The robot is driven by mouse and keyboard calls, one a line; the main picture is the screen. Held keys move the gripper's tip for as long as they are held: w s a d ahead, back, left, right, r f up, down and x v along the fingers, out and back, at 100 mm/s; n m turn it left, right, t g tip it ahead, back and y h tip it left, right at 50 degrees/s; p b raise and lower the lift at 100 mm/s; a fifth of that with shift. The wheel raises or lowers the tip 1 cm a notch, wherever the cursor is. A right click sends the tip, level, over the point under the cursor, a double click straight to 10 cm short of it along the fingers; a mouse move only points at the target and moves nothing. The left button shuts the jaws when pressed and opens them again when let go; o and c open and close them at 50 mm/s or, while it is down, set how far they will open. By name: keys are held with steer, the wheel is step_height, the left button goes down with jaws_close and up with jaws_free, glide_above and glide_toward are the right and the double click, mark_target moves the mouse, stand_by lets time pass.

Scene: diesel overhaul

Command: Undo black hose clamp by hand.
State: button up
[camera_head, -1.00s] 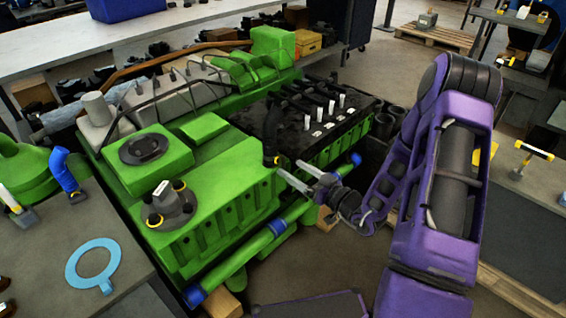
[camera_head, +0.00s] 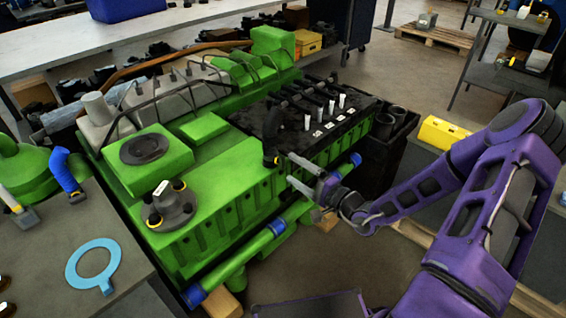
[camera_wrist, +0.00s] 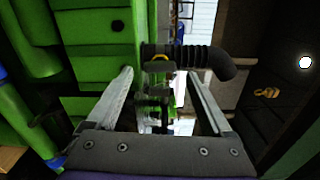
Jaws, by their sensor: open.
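A black ribbed hose (camera_wrist: 190,56) with a bent end lies ahead of my fingers in the wrist view. In the head view the black hose (camera_head: 271,135) rises at the near corner of the green engine. My gripper (camera_head: 291,169) is open beside the hose's lower end, fingers pointing left at the engine. In the wrist view my gripper (camera_wrist: 160,74) has its two fingers well apart, gripping nothing.
The green engine (camera_head: 223,185) fills the middle, with a green pipe with blue joints (camera_head: 270,232) along its near side. A black crate (camera_head: 385,150) stands behind my gripper. A grey table (camera_head: 50,265) with a light-blue ring (camera_head: 93,266) is at left.

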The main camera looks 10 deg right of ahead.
mark_target(285, 164)
steer(key=m+p, duration=0.1)
steer(key=m, duration=0.2)
steer(key=shift+r, duration=0.1)
steer(key=m, duration=0.4)
steer(key=shift+m, duration=0.3)
steer(key=shift+r+m+p, duration=0.3)
steer(key=shift+m+p, duration=0.4)
steer(key=shift+p, duration=0.25)
steer(key=m+p, duration=0.2)
steer(key=m, duration=0.1)
steer(key=shift+f+m+p, duration=0.15)
steer(key=shift+m+p, duration=0.25)
steer(key=m+p, duration=0.2)
steer(key=m, duration=0.2)
steer(key=shift+f+x, duration=0.15)
steer(key=shift+x, duration=1.1)
steer(key=shift+f+x, duration=0.1)
steer(key=shift+x, duration=1.2)
jaws_close()
